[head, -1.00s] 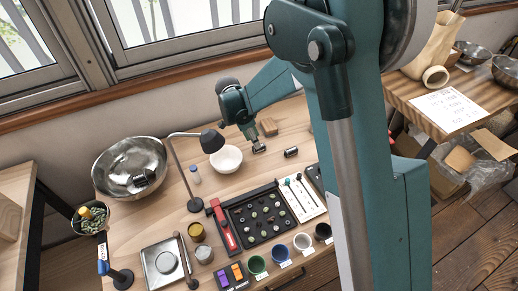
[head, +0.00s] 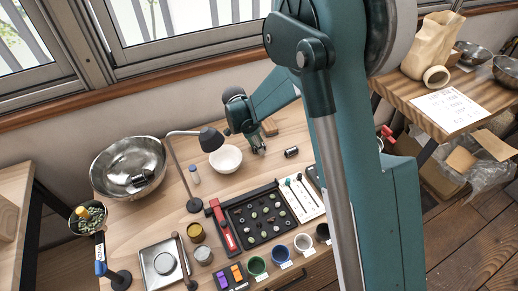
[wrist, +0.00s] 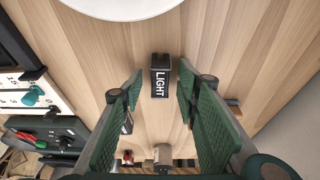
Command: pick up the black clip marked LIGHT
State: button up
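The black clip marked LIGHT (wrist: 160,80) lies on the wooden table in the wrist view, its white lettering facing the camera. It shows in the gap between the two green fingers of my gripper (wrist: 160,88), just past their tips, with space on both sides. My gripper is open and empty. In the head view my gripper (head: 259,147) points down close to the table, right of the white bowl (head: 226,159). I cannot make out the LIGHT clip there; the gripper seems to hide it.
A dark cylinder-like piece (head: 291,152) lies right of my gripper. A wooden block (head: 270,127) is behind it. A black tray of round pieces (head: 257,217) and a white board with levers (head: 301,198) lie nearer. A lamp (head: 211,140) stands left of the bowl.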

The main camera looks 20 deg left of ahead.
jog(key=shift+c, duration=0.4)
jog(key=c, duration=0.7)
jog(key=shift+o, duration=0.2)
jog(key=shift+r, duration=0.1)
notch_tip(320, 180, up, 10)
jog(key=p, duration=0.2)
dwell(0.4)
